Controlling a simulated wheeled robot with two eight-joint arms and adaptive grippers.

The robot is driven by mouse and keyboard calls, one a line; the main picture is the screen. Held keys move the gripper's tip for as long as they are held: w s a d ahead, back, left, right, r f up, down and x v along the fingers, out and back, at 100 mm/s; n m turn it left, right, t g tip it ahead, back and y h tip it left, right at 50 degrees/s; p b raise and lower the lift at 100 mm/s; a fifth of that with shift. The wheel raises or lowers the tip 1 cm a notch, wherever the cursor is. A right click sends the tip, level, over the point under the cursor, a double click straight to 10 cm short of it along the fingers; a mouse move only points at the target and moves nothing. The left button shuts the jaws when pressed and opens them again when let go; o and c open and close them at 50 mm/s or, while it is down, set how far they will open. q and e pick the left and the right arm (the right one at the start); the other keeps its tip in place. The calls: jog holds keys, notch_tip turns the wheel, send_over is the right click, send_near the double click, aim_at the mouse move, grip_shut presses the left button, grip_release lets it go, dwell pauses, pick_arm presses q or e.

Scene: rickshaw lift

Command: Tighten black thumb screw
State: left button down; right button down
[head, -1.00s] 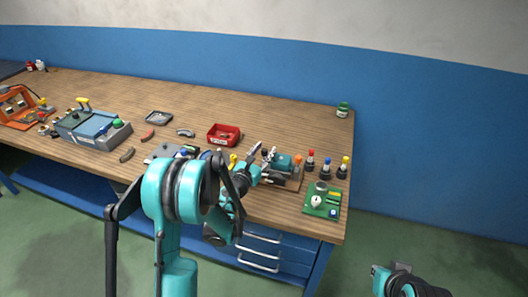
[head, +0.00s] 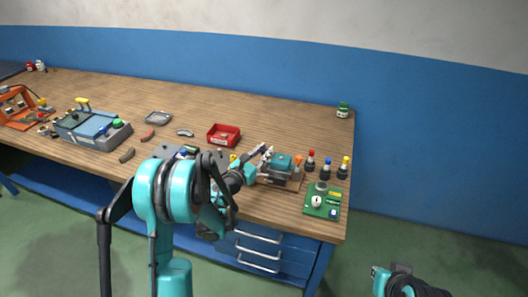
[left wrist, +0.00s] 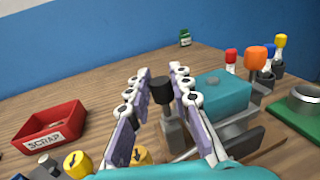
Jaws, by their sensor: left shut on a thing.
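The black thumb screw (left wrist: 162,90) stands upright between the fingers of my left gripper (left wrist: 161,78) in the left wrist view. The gripper is shut on its dark knob, with a grey post showing below. In the head view my left gripper (head: 266,151) covers the screw, at the left side of a small fixture. The fixture carries a teal block (head: 283,161), which also shows in the left wrist view (left wrist: 222,93), and an orange knob (left wrist: 257,58). My right gripper (head: 380,276) hangs low at the bottom right, away from the bench; its fingers are unclear.
A red SCRAP bin (head: 223,135) sits behind and left of the fixture. Red, blue and yellow-topped tools (head: 327,168) and a green board (head: 322,203) are at its right. Yellow knobs (left wrist: 77,164) are close to the gripper's left.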

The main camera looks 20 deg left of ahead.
pick_arm(q)
jog(key=c, duration=1.4)
grip_release()
jog(key=shift+o, duration=0.2)
jog(key=v, duration=0.7)
jog(key=shift+s, duration=0.25)
jog(key=shift+r, duration=0.15)
